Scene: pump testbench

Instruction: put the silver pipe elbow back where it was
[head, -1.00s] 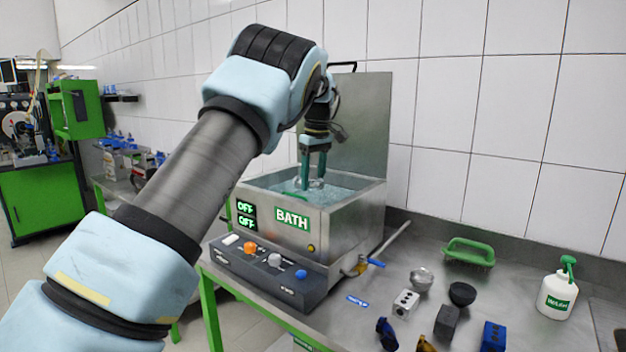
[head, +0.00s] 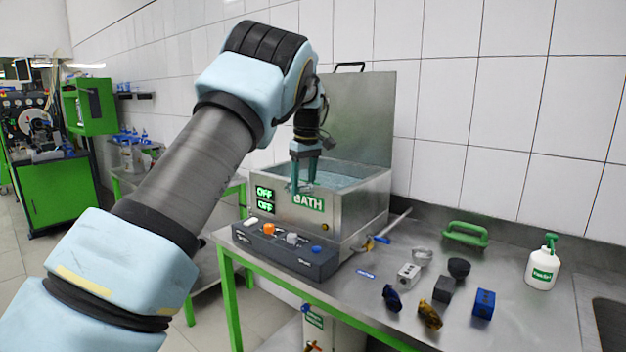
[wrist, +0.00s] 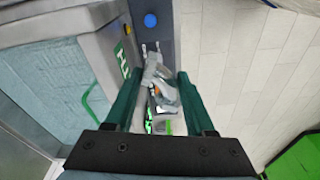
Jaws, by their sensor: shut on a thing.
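My gripper (head: 304,188) hangs in front of the bath's front wall, at about the height of its front rim. In the wrist view my gripper (wrist: 158,78) has its two green fingers closed around the silver pipe elbow (wrist: 157,72). The elbow is grey and shiny and sits near the fingertips, above the control panel (wrist: 164,50) with its blue knob. In the head view I cannot make out the elbow clearly. The metal bath (head: 345,215) holds water, and its lid stands open behind it.
A white wash bottle (head: 541,270) stands further right. Open floor (wrist: 255,60) lies beyond the panel.

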